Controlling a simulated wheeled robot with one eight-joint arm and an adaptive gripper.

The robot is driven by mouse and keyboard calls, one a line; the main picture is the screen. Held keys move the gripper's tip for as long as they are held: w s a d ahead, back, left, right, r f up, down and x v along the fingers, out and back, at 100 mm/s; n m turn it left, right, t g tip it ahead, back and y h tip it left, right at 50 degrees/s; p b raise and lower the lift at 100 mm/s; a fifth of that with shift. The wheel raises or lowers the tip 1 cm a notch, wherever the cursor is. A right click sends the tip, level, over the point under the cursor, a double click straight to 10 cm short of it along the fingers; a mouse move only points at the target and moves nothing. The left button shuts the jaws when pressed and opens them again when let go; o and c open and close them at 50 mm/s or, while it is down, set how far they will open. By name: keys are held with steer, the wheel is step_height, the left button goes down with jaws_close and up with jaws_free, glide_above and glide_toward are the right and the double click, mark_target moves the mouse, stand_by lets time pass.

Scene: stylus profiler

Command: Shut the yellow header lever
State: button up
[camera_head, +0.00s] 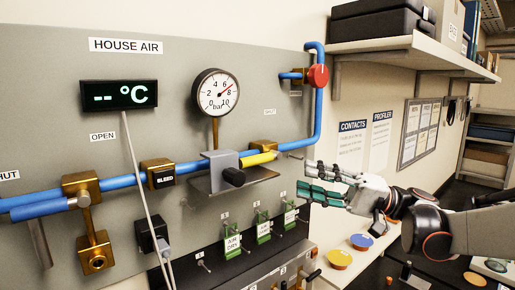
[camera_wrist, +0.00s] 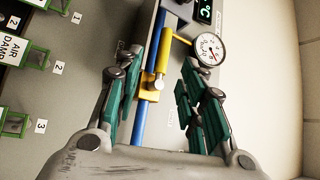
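The yellow header lever (camera_head: 259,158) lies roughly along the blue pipe on the grey panel, beside a grey block (camera_head: 222,162) below the gauge. In the wrist view the yellow lever (camera_wrist: 162,58) shows upright between the fingers, with a brass fitting (camera_wrist: 149,86) by it. My gripper (camera_head: 308,178) is to the right of the lever in the head view, apart from it as far as I can see. Its green-padded fingers are spread with nothing between them; the wrist view also shows the gripper (camera_wrist: 160,70) open.
A red knob (camera_head: 318,76) is on the pipe at upper right. Green tagged lockouts (camera_head: 263,228) hang below. A shelf (camera_head: 420,55) juts out at upper right.

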mark_target(257, 163)
steer(key=p+x, duration=0.1)
steer(key=x, duration=0.3)
steer(key=p+x, duration=0.1)
steer(key=x, duration=0.4)
steer(key=p+x, duration=0.1)
steer(key=x, duration=0.3)
steer(key=shift+a+r, duration=0.3)
steer(key=shift+r, duration=0.1)
steer(key=shift+c, duration=0.2)
jaws_close()
